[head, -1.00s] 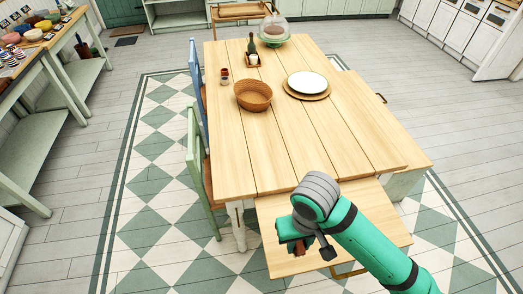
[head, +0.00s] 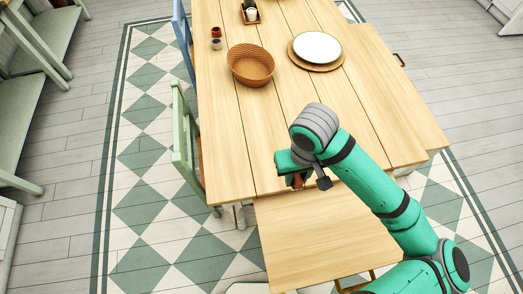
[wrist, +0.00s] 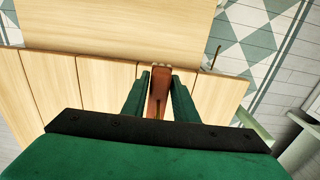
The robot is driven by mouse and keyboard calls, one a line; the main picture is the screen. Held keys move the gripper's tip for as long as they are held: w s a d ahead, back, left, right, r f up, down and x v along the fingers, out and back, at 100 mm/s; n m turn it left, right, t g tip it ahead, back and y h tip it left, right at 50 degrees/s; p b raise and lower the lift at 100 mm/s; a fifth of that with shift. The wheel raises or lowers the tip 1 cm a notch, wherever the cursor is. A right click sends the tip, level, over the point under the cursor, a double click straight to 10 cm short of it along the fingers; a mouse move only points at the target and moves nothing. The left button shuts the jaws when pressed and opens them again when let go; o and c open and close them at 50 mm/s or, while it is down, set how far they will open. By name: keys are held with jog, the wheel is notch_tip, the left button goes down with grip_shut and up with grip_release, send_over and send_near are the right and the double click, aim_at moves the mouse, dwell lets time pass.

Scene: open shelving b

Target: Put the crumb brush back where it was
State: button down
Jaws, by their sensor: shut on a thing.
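My gripper (head: 292,172) is above the near edge of the long wooden table (head: 232,150). In the wrist view its two green fingers (wrist: 160,80) are shut on a narrow reddish-brown piece, the crumb brush (wrist: 159,84). Only part of the brush shows between the fingers; the rest is hidden by them and the gripper body. In the head view a small brown bit of the brush (head: 297,181) shows under the gripper, clear of the tabletop as far as I can tell.
A wicker bowl (head: 250,66), a white plate (head: 316,46) on a woven mat and two small pots (head: 216,38) stand farther up the table. A wooden bench (head: 315,240) adjoins the near end. A green chair (head: 184,145) stands at the left. The near tabletop is clear.

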jog(key=w+a+f, duration=0.4)
jog(key=w+a, duration=0.1)
jog(key=w, duration=0.1)
send_over(263, 168)
jog(key=f, duration=0.4)
jog(key=shift+s+d+f, duration=0.3)
jog(key=shift+s+f, duration=0.05)
jog(key=shift+w+a+f, duration=0.2)
jog(key=shift+f, duration=0.15)
jog(key=shift+w+a+f, duration=0.1)
jog(key=shift+w+f, duration=0.1)
jog(key=shift+f, duration=1.55)
jog(key=shift+f, duration=0.15)
jog(key=c, duration=1.4)
grip_release()
